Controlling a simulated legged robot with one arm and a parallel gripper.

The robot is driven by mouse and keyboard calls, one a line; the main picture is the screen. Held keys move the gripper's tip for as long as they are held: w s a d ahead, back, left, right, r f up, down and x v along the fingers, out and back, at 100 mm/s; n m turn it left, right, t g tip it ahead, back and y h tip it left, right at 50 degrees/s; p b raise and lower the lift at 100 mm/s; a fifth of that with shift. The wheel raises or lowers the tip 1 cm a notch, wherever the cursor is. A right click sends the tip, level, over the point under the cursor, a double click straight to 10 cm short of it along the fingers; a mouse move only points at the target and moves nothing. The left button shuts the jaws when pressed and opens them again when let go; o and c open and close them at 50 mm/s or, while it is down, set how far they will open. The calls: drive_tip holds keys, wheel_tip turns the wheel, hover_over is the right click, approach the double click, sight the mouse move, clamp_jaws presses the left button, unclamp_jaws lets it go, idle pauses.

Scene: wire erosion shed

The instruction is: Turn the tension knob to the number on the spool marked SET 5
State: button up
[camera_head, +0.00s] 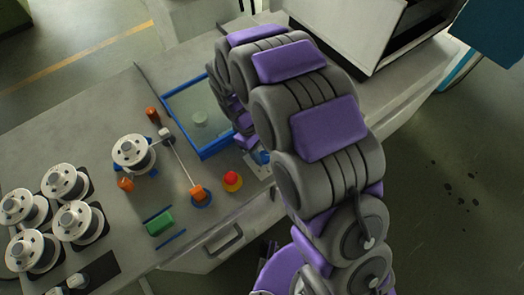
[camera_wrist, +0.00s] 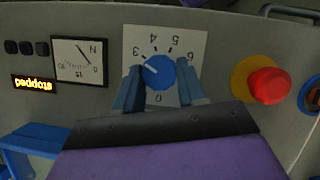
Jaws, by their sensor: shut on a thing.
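The blue tension knob (camera_wrist: 159,72) sits on a white dial plate (camera_wrist: 190,44) in the wrist view, where its numbers appear upside down. A pale mark on the knob points to the upper left, roughly toward the 3; the 5 lies at the upper right. My gripper (camera_wrist: 159,84) is shut on the knob, a finger on each side. In the head view my arm covers most of the dial. One spool (camera_head: 133,152) stands apart near the wire path; several others stand at the left. No SET marking is readable on them.
A red button on a yellow base (camera_wrist: 267,85) is close right of the dial. In the head view, a blue-framed tank (camera_head: 187,100) lies beside my arm.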

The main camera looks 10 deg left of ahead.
drive_tip(key=c, duration=0.3)
drive_tip(key=shift+d+m+p, duration=0.1)
drive_tip(key=shift+m+p, duration=0.2)
drive_tip(key=shift+m, duration=0.2)
drive_tip(key=shift+w+r+m+g+y+p, duration=0.1)
drive_tip(key=shift+m+g+y+p, duration=0.2)
drive_tip(key=shift+m+g+p, duration=0.5)
drive_tip(key=m+y+p, duration=0.1)
drive_tip(key=m, duration=0.3)
drive_tip(key=shift+d, duration=0.15)
drive_tip(key=m+y+p, duration=0.1)
drive_tip(key=m, duration=0.1)
drive_tip(key=m+g+y+p, duration=0.1)
drive_tip(key=m+p, duration=0.1)
drive_tip(key=m, duration=0.1)
drive_tip(key=shift+d, duration=0.15)
drive_tip(key=shift+m+y+p, duration=0.9)
drive_tip(key=shift+m+p, duration=0.05)
drive_tip(key=shift+m, duration=1.15)
